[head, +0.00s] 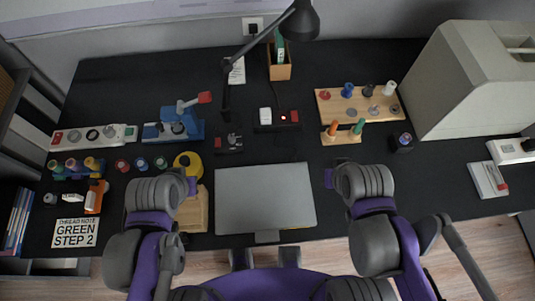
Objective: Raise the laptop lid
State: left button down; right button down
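The laptop (264,197) is a flat grey rectangle near the front middle of the black desk. Its lid looks shut, and a small grey tab (267,237) shows at its front edge. My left gripper (191,185) is just left of the laptop, over a wooden block and beside a yellow round thing. My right gripper (330,178) is just right of the laptop, over bare desk. Both look apart from the lid. Only small purple tips show beyond the grey wrists, so I cannot see whether either is open or shut.
A wooden block (192,212) and yellow round thing (188,163) stand left of the laptop. A wooden peg rack (358,104) and small block with screwdriver-like handles (343,134) are behind right. A black lamp (301,20) hangs over the back.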

aim_at(263, 200)
jog(key=k, duration=0.9)
jog(key=l+u, duration=0.05)
jog(key=l, duration=0.05)
